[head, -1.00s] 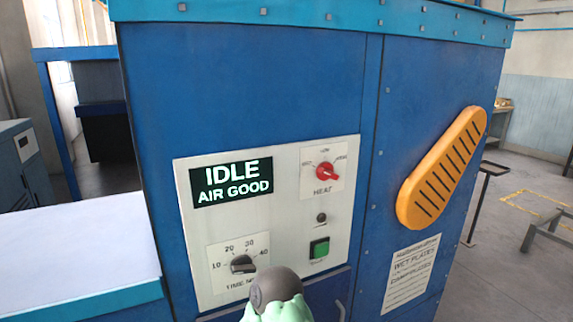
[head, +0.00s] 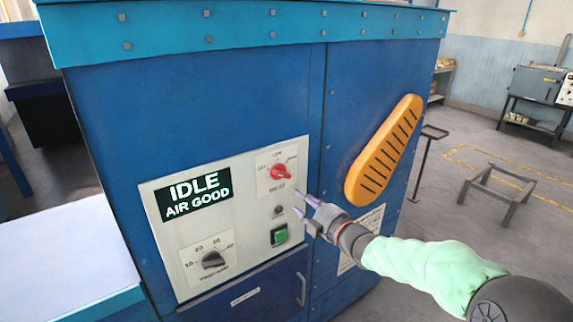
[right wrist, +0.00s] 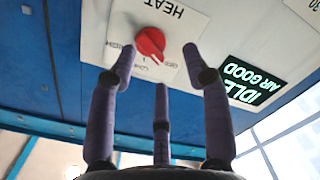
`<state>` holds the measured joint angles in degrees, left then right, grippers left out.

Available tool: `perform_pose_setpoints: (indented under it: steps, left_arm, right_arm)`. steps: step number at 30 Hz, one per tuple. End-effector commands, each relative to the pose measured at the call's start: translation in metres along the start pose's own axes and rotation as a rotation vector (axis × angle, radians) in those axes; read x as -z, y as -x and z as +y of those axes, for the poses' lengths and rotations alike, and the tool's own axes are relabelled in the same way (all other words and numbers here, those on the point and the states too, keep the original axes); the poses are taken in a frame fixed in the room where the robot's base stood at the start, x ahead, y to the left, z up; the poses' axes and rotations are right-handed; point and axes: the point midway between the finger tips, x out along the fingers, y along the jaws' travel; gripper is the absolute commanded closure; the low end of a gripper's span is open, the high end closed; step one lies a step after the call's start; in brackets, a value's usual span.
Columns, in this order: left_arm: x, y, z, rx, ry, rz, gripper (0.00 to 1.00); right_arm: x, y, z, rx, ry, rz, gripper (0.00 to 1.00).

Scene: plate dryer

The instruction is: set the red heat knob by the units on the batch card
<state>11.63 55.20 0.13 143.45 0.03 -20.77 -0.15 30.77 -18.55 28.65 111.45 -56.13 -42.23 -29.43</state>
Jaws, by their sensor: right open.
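The red heat knob (head: 281,172) is on a white dial plate on the front of the blue dryer, with labels around it and HEAT below. In the right wrist view the knob (right wrist: 150,42) appears upside down; its white mark seems to point at the middle label. My right gripper (head: 305,196) is open and empty, just right of and below the knob. In the wrist view its fingertips (right wrist: 161,66) are near the knob, apart from it. A printed sheet (head: 373,219) is partly hidden behind my right gripper; its text is unreadable now. No batch card is identifiable. My left gripper is out of view.
The panel has a display (head: 194,193) reading IDLE AIR GOOD, a black time knob (head: 213,260) and a green button (head: 279,235). An orange slotted guard (head: 384,150) juts out at right. A drawer handle (head: 301,289) is below. A white tabletop (head: 70,262) stands at left.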

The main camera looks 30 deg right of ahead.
Motion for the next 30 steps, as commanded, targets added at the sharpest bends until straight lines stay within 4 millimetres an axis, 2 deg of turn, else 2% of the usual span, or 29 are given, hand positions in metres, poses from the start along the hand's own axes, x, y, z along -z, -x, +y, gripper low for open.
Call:
perform_pose_setpoints:
  steps: [1, 3, 8, 11, 21, 30]
  left_arm:
    - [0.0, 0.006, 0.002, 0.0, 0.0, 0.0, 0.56]
    - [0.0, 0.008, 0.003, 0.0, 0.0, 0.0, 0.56]
    - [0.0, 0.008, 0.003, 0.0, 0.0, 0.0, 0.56]
    - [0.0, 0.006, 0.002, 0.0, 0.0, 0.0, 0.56]
    - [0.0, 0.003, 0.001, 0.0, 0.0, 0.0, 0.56]
    - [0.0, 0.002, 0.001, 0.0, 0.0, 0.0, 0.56]
  right_arm:
    - [0.008, 0.005, 0.016, -0.016, 0.036, 0.008, 0.51]
    - [0.013, 0.009, 0.026, -0.028, 0.071, 0.019, 0.51]
    - [0.017, 0.006, 0.033, -0.036, 0.098, 0.027, 0.51]
    - [0.018, -0.006, 0.032, -0.035, 0.097, 0.029, 0.51]
    - [0.019, -0.066, 0.034, -0.036, 0.096, 0.028, 0.51]
    - [0.02, -0.093, 0.036, -0.037, 0.095, 0.026, 0.51]
